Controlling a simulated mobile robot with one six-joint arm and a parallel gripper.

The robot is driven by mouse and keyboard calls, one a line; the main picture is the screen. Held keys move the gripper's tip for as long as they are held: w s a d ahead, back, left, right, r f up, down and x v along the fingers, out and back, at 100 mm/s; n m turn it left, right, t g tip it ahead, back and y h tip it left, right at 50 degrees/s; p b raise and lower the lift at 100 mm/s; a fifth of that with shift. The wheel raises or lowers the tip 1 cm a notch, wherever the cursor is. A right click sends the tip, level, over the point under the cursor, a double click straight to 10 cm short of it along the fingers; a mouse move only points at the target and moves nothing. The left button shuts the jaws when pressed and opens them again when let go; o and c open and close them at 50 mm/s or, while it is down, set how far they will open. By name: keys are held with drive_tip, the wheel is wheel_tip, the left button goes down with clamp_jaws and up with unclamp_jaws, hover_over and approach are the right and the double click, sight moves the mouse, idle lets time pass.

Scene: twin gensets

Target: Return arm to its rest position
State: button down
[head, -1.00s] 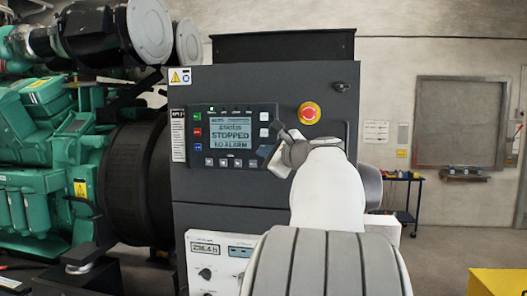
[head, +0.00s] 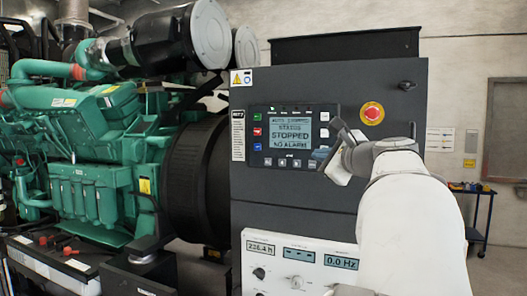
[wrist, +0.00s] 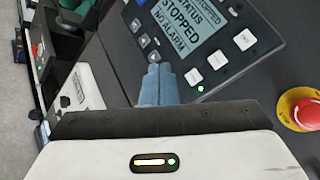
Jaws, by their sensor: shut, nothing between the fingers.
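My gripper (wrist: 157,82) is shut and empty; its two blue-grey fingertips touch each other in the wrist view. In the head view my gripper (head: 325,165) is in front of the lower right corner of the controller panel (head: 291,135), partly hidden by my white arm. The controller screen (wrist: 185,28) reads STOPPED and NO ALARM. In the wrist view the fingertips overlap the panel's lower edge; I cannot tell whether they touch it.
A red emergency stop button (head: 372,113) is right of the controller on the dark cabinet (head: 300,85). A lower white panel (head: 305,270) has knobs and small displays. A green engine (head: 90,170) stands left. A cart (head: 475,210) stands behind on the right.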

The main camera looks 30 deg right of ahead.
idle(0.4)
drive_tip(key=s+a+f+n+g+y, duration=0.3)
drive_tip(key=a+f+n+g, duration=0.5)
drive_tip(key=a+f+n, duration=0.9)
drive_tip(key=s+a+f+n+g, duration=0.2)
drive_tip(key=s+a+f+n, duration=0.1)
drive_tip(key=f, duration=0.4)
drive_tip(key=s+a+f+n+g+h, duration=0.1)
drive_tip(key=s+a+f+n+g, duration=0.1)
drive_tip(key=s+a+f, duration=0.3)
drive_tip(key=s+a+f+n+g, duration=0.2)
drive_tip(key=s+a+f+n, duration=0.2)
drive_tip(key=f, duration=0.5)
drive_tip(key=shift+s+n+h, duration=0.4)
drive_tip(key=shift+s+n, duration=0.1)
drive_tip(key=shift+s, duration=0.65)
drive_tip(key=shift+f, duration=0.1)
